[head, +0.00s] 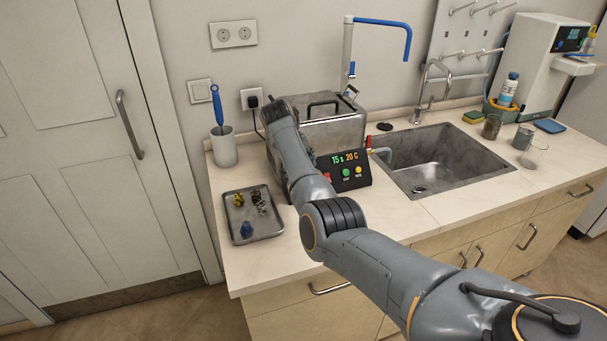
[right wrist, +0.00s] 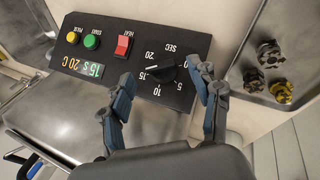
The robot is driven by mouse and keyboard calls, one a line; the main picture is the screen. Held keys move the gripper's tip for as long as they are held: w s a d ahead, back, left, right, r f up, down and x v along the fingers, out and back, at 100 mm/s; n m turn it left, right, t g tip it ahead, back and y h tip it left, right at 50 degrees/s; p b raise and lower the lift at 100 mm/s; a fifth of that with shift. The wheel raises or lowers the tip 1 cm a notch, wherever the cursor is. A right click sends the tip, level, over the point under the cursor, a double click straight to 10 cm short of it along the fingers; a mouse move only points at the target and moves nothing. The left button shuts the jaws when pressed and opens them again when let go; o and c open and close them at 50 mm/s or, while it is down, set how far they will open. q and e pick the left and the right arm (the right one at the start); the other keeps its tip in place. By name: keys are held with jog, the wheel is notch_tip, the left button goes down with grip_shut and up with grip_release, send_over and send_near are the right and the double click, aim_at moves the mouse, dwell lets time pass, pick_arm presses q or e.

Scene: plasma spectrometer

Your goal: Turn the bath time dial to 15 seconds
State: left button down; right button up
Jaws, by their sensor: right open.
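The bath time dial (right wrist: 166,73) is a black knob with a white pointer line on the black control panel (right wrist: 190,44), ringed by the numbers 5, 10, 15 and 20 under "SEC". The pointer lies near 15, toward the 20 side. The display (right wrist: 90,70) reads 15 s 20 C; it also shows in the head view (head: 345,159). My right gripper (right wrist: 166,76) is open, its two fingers on either side of the dial; contact cannot be told. In the head view my right arm hides the dial. My left gripper is out of view.
A red switch (right wrist: 123,45), green button (right wrist: 92,41) and yellow button (right wrist: 72,38) sit beside the dial. A metal tray (head: 271,229) with small parts lies left of the bath (head: 333,128). A sink (head: 440,160) is to the right.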

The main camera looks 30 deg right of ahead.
jog(key=v, duration=0.9)
jog(key=shift+f, duration=0.15)
